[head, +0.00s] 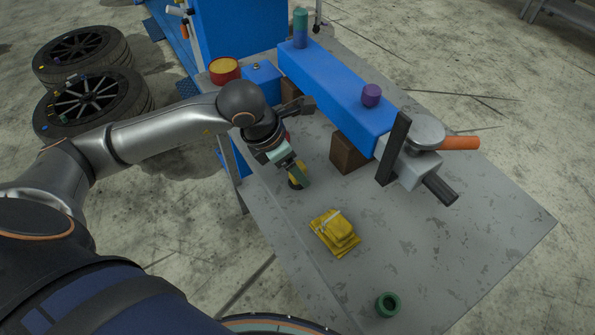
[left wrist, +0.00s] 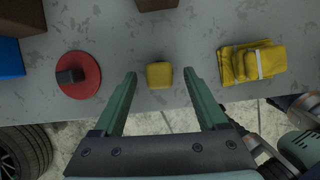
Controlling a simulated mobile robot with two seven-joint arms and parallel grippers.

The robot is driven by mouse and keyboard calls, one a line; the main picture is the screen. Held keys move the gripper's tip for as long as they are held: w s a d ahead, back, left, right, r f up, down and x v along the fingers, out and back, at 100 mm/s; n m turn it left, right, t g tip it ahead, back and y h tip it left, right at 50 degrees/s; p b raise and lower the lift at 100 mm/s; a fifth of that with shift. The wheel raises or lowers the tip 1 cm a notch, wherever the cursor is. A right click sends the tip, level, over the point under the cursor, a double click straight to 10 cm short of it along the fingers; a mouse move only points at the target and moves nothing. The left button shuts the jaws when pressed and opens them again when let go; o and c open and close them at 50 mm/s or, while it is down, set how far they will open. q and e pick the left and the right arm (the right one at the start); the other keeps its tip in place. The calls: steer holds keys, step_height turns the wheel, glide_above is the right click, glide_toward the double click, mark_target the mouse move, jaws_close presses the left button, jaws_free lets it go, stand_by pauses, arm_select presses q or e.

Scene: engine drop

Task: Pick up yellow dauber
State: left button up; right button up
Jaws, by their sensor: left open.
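The yellow dauber (left wrist: 160,75) is a small yellow block shape standing on the grey table near its edge. In the left wrist view it lies between the spread fingertips of my left gripper (left wrist: 161,77), with a gap on each side. In the head view the green fingers of my left gripper (head: 300,176) are down near the table and partly hide the dauber. My left gripper is open and holds nothing. I cannot make out my right gripper.
Folded yellow cloths (head: 335,232) and a green ring (head: 387,304) lie on the table (head: 440,270). A red disc (left wrist: 90,82) with a dark knob is left of the dauber. A blue beam (head: 335,90) on brown blocks stands behind.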

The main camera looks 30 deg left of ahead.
arm_select(q)
steer(key=shift+x, duration=1.2)
steer(key=shift+w, duration=0.1)
jaws_close()
